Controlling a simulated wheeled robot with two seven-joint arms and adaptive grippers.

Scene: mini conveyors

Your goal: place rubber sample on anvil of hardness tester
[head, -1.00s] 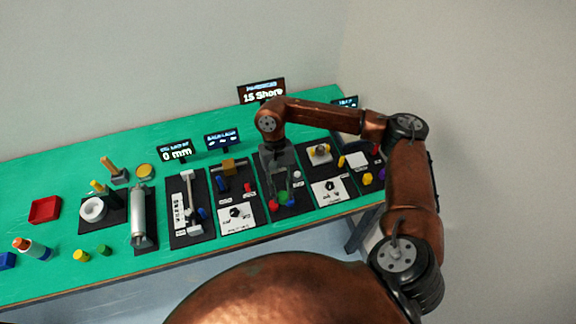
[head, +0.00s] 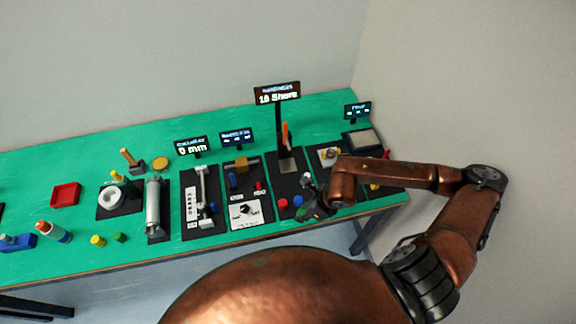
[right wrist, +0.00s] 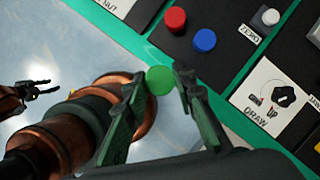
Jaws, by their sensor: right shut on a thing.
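The hardness tester stands on a black mat, with its "Shore" display (head: 277,94) on a dark post and a grey anvil plate (head: 287,166) at its foot. My right gripper (right wrist: 164,84) is shut on a green round rubber sample (right wrist: 159,80), held between its fingertips. In the head view this gripper (head: 309,208) is at the front right of the tester mat, apart from the anvil. A red sample (right wrist: 175,19) and a blue sample (right wrist: 204,40) sit on the mat. My left gripper (right wrist: 46,88) shows small in the right wrist view, its fingers apart.
A white ZERO button (right wrist: 268,17) is on the tester mat. A mat with a DRAW UP card (right wrist: 277,97) lies beside it. Other instruments stand left, including a grey cylinder (head: 153,208) and a red tray (head: 66,194). The table's front edge is close to my right gripper.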

